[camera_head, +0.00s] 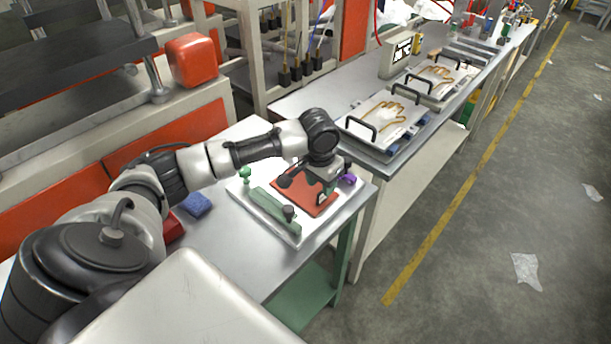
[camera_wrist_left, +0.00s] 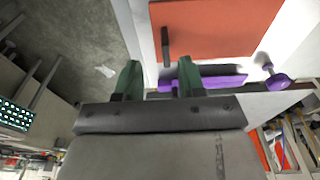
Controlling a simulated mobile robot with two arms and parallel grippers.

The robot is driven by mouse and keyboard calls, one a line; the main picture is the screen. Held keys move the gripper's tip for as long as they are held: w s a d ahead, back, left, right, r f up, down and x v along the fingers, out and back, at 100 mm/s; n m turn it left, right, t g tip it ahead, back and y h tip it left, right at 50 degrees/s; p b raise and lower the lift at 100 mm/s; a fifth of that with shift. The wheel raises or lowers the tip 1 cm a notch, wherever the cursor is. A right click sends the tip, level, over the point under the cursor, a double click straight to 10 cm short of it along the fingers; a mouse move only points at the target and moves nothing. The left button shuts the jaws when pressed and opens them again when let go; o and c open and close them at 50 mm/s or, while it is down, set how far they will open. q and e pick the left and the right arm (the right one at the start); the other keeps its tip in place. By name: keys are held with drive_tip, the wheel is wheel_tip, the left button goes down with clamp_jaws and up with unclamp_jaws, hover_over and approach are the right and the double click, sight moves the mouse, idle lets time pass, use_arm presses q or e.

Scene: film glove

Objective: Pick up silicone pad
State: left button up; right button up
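The silicone pad appears to be the flat orange-red sheet (camera_head: 310,196) on a white tray (camera_head: 296,236) at the table's right end. In the left wrist view, the orange pad (camera_wrist_left: 225,25) fills the upper middle, with a small dark bar (camera_wrist_left: 166,45) at its left edge. My left gripper (camera_head: 322,197) is over the pad's right part in the head view and hides some of it. In the left wrist view, the gripper's two green fingers (camera_wrist_left: 158,74) are spread apart with nothing between them. Whether they touch the pad is unclear. My right gripper is out of view.
A green bar (camera_head: 272,209) and a green knob (camera_head: 245,173) are on the tray's left side. A purple part (camera_head: 348,179) is at its right edge. A blue block (camera_head: 196,204) lies left on the table. Glove trays (camera_head: 385,118) stand on the bench behind.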

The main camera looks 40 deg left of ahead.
sight(322, 201)
use_arm(q)
drive_tip(key=shift+w+a+f+p, duration=0.1)
drive_tip(key=shift+w+f+p, duration=0.15)
drive_tip(key=shift+f, duration=0.85)
drive_tip(key=shift+w+a+f+p, duration=0.15)
drive_tip(key=shift+w+f, duration=0.25)
drive_tip(key=shift+f, duration=0.65)
drive_tip(key=shift+w+a+f+p, duration=0.1)
drive_tip(key=shift+w+f+p, duration=0.15)
drive_tip(key=shift+f, duration=0.85)
drive_tip(key=shift+r, duration=0.1)
clamp_jaws()
